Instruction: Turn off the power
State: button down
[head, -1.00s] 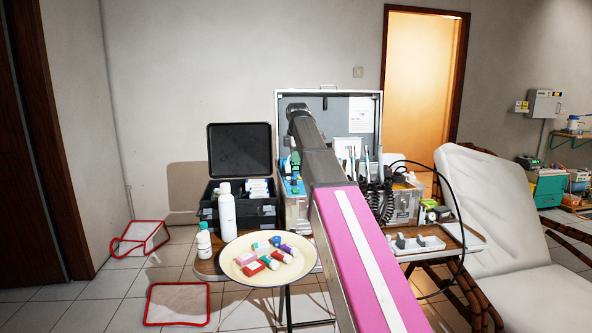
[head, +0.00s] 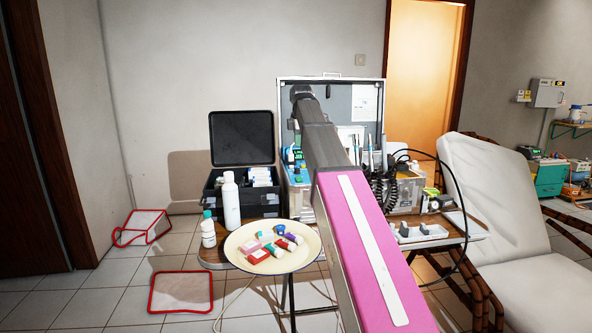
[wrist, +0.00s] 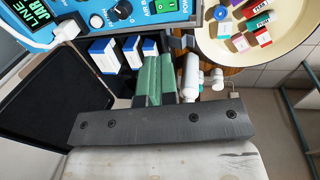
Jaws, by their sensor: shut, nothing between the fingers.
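The power unit is a blue panel (wrist: 150,12) at the top of the wrist view, with a dark knob (wrist: 122,10), a green-lit display (wrist: 22,14) and lettering that begins "POW" at the cut-off upper edge. In the head view the unit (head: 296,172) sits in the open silver case (head: 345,88), partly hidden by my arm. My gripper (wrist: 158,60) is shut and empty in the wrist view, its green fingers pointing up toward the panel. They look apart from it, though depth is unclear. My arm hides the gripper in the head view.
A cream plate of small coloured items (head: 243,236), a white bottle (head: 231,203) and an open black box (head: 241,140) crowd the left of the table. Coiled black hoses (head: 386,188) hang right of my arm. A white reclining chair (head: 492,185) stands at right.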

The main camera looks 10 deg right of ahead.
aim_at(298, 178)
dwell(0.4)
jog(key=f, duration=0.4)
jog(key=w+f, duration=0.1)
jog(key=f, duration=0.3)
jog(key=w+f, duration=0.1)
jog(key=f, duration=0.3)
jog(key=shift+w+f, duration=0.2)
jog(key=shift+f, duration=0.65)
jog(key=shift+f, duration=0.1)
